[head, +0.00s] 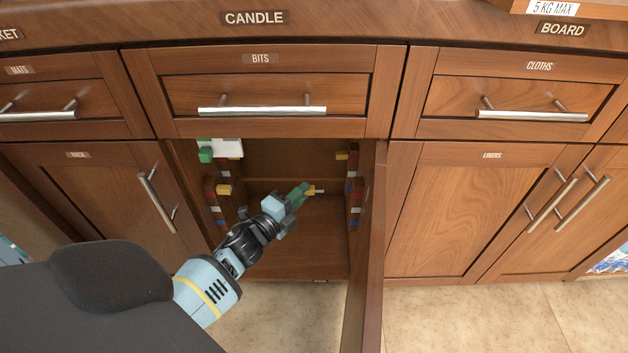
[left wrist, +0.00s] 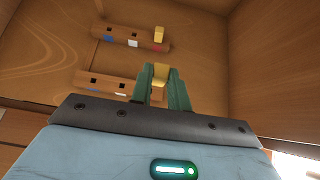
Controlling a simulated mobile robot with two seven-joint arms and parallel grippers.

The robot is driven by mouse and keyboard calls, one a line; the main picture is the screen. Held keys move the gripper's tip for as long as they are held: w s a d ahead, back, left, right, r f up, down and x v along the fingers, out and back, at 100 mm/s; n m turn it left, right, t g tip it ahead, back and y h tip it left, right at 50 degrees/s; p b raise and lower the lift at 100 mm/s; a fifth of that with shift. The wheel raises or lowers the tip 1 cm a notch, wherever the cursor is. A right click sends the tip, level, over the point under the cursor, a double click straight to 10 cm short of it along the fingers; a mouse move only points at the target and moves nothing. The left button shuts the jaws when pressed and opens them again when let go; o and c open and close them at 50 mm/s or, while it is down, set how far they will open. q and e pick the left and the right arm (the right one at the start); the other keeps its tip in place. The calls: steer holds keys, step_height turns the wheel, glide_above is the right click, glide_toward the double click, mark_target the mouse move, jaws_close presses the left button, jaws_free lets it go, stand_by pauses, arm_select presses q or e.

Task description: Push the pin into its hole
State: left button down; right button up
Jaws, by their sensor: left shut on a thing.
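My left gripper (head: 304,192) reaches into an open cupboard under the BITS drawer. Its green fingers are shut on a yellow pin (head: 312,190), which also shows between the fingertips in the left wrist view (left wrist: 160,75). In the left wrist view, a lower wooden strip (left wrist: 105,80) with dark holes lies behind the fingers, which hide part of it. An upper strip (left wrist: 122,38) has dark holes, coloured marks and another yellow pin (left wrist: 159,33) at its red end. I cannot tell whether the held pin touches the strip. My right gripper is not in view.
The open cupboard door (head: 372,250) stands out to the right of my arm. Inside, a left strip holds a yellow pin (head: 224,189), and a white piece (head: 227,146) with a green part sits above. Another yellow pin (head: 342,155) is on the right. The cupboard floor looks clear.

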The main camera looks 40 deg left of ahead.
arm_select(q)
steer(key=shift+w+d+f, duration=0.2)
steer(key=shift+w+d, duration=0.35)
steer(key=shift+w, duration=0.1)
steer(key=w+d, duration=0.1)
steer(key=w+d+b, duration=0.1)
steer(key=d, duration=0.1)
steer(key=shift+w+d, duration=0.2)
steer(key=shift+w, duration=0.1)
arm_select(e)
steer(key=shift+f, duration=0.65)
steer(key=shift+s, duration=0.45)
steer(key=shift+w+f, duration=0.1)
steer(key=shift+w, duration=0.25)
arm_select(q)
steer(key=shift+w+d, duration=0.3)
steer(key=shift+d, duration=0.05)
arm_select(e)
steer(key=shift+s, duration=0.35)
arm_select(q)
steer(key=shift+w+d, duration=0.15)
steer(key=shift+d, duration=0.05)
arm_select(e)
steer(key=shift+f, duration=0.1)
